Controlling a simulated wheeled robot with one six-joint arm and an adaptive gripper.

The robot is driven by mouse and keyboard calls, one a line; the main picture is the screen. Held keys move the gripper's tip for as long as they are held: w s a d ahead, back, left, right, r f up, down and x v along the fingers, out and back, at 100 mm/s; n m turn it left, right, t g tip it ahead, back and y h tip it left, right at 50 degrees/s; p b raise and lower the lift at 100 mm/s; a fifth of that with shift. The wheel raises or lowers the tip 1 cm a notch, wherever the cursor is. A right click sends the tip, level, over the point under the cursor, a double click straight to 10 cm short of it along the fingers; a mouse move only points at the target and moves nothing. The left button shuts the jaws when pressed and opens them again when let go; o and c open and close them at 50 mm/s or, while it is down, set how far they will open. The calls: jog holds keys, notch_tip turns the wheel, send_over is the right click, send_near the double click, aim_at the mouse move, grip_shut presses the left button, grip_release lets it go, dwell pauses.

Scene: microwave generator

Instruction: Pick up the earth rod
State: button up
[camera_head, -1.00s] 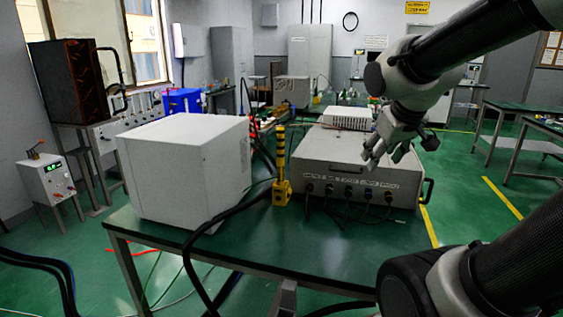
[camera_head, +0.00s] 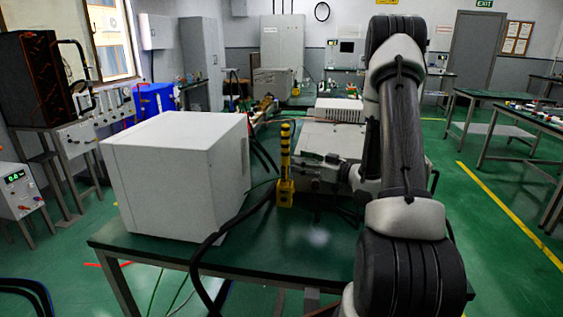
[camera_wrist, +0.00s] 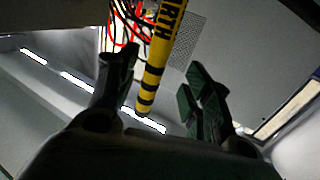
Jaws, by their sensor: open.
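The earth rod (camera_head: 285,146) is yellow with black bands and stands upright in a yellow holder (camera_head: 285,192) on the green table. In the wrist view the rod (camera_wrist: 162,55) shows the letters "RTH", and its banded end lies between the two fingers, apart from both. My gripper (camera_head: 304,170) is just right of the rod in the head view, level with its lower part. In the wrist view my gripper (camera_wrist: 160,92) is open and empty, with one finger on each side of the rod.
A large white box (camera_head: 180,170) stands left of the rod. A grey instrument case (camera_head: 325,140) is behind my arm. A thick black cable (camera_head: 215,240) runs over the table's front edge. Red and black cables (camera_wrist: 125,25) show behind the rod.

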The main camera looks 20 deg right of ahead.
aim_at(285, 155)
jog(key=x, duration=0.7)
jog(key=shift+w+d+r, duration=0.15)
jog(key=shift+r, duration=0.05)
grip_shut()
